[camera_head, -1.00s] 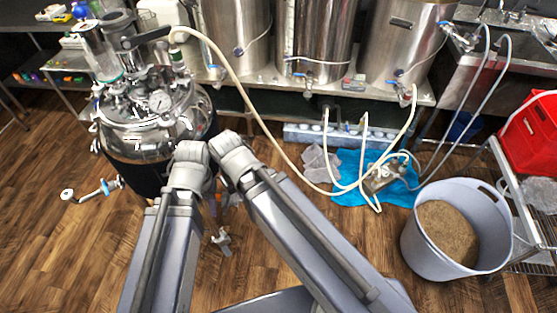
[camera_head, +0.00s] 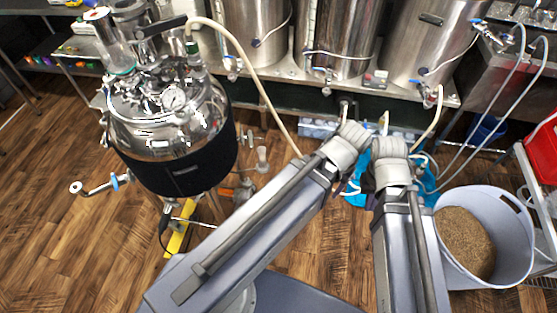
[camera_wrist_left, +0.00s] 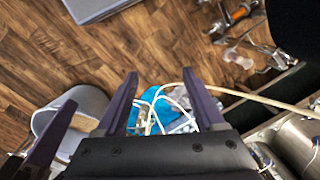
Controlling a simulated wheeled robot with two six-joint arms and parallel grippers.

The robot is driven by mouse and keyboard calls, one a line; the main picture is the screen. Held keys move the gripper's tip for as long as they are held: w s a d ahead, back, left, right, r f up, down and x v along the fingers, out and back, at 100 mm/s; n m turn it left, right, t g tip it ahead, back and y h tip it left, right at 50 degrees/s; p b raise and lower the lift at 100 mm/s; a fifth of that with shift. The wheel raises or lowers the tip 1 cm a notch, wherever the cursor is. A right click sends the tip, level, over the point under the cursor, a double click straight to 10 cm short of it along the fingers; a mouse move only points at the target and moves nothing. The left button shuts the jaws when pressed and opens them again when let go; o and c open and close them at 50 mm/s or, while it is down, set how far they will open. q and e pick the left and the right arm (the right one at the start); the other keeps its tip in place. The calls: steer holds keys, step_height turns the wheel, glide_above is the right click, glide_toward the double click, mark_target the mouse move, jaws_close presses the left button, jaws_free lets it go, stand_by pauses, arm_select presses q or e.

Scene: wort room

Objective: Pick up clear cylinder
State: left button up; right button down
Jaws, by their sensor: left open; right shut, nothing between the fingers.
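A clear cylinder (camera_head: 111,42) stands upright on top of the steel vessel (camera_head: 166,118) at the upper left of the head view, with a pale cap and a teal band near its foot. My left arm crosses the lower middle and points away from it. In the left wrist view my left gripper (camera_wrist_left: 165,88) is open and empty above the floor. A dark finger shape at the lower left there seems to be my right gripper (camera_wrist_left: 52,132), shut and empty. In the head view the arms mostly hide both grippers.
Steel tanks (camera_head: 340,40) stand on a low bench at the back, with a cream hose running down. A grey bin of grain (camera_head: 513,215) and a red crate (camera_head: 543,152) are at the right. A yellow object (camera_head: 177,240) lies below the vessel. Floor at the left is clear.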

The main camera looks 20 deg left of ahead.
arm_select(q)
steer(key=shift+o, duration=0.8)
steer(key=w+a+f+n+t+y+b, duration=0.2)
steer(key=w+a+f+n+t+b, duration=0.1)
steer(key=w+a+f+b, duration=0.5)
step_height(320, 180, down, 3)
steer(key=n+b, duration=0.1)
steer(key=b, duration=0.3)
steer(key=shift+a, duration=0.35)
steer(key=n+t+y+b, duration=0.6)
steer(key=t+b, duration=0.2)
steer(key=b, duration=2.1)
glide_above(262, 157)
steer(key=s+d, duration=0.5)
steer(key=d, duration=0.1)
step_height(262, 157, down, 16)
steer(key=a+f+t+b, duration=0.1)
steer(key=f+b, duration=0.2)
steer(key=b, duration=0.2)
steer(key=w+a+f+t+b, duration=0.1)
steer(key=a+f+t+b, duration=0.1)
steer(key=b, duration=0.3)
steer(key=w+a+f+t+b, duration=0.1)
steer(key=f+b, duration=0.3)
steer(key=b, duration=0.1)
steer(key=shift+w+a+f+b, duration=0.1)
steer(key=shift+w+a+b, duration=0.15)
steer(key=shift+a+b, duration=0.15)
steer(key=shift+w, duration=0.15)
